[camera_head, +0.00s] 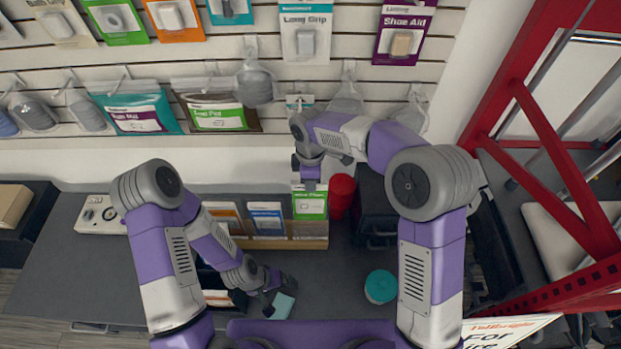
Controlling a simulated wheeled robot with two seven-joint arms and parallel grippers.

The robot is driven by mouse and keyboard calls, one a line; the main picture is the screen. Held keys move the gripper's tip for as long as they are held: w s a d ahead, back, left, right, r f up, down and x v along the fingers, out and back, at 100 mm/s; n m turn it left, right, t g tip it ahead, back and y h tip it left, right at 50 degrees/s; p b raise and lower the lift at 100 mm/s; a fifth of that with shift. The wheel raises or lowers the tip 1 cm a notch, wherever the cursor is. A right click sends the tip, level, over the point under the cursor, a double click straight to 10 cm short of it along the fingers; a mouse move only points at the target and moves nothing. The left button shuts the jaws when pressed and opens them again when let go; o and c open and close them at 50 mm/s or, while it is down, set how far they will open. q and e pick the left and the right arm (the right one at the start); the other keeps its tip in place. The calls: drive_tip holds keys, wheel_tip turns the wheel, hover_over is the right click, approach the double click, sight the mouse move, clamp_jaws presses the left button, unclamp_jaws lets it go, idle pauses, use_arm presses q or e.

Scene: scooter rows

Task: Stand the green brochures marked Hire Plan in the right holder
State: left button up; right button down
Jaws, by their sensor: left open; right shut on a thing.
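A wooden brochure rack (283,243) stands on the grey counter below the pegboard wall. Blue-and-white brochures (266,218) stand in its middle part and orange-edged ones (222,213) at its left. A green brochure (310,206) with a white upper panel is upright at the right end. Its lower edge meets the rack's front; I cannot tell how deep it sits. My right gripper (308,184) is shut on its top edge from above. My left gripper (269,301) is open, low over the counter in front of the rack, beside a pale teal item (284,306).
A red cylinder (341,194) and a black box (374,207) stand right of the rack. A round teal tub (381,286) sits on the counter's right part. A white device (100,215) is at the left. Red metal framing (517,88) rises at the right. The counter's left front is clear.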

use_arm(q)
drive_tip(key=shift+f+b, duration=3.55)
drive_tip(key=shift+f, duration=0.2)
use_arm(e)
drive_tip(key=shift+w+f, duration=0.1)
drive_tip(key=shift+f, duration=5.05)
drive_tip(key=c, duration=1.1)
unclamp_jaws()
drive_tip(key=shift+o, duration=0.2)
use_arm(q)
drive_tip(key=shift+r, duration=0.2)
use_arm(e)
wheel_tip(320, 180, up, 8)
hover_over(310, 200)
drive_tip(key=shift+w+f, duration=0.2)
drive_tip(key=shift+w, duration=0.2)
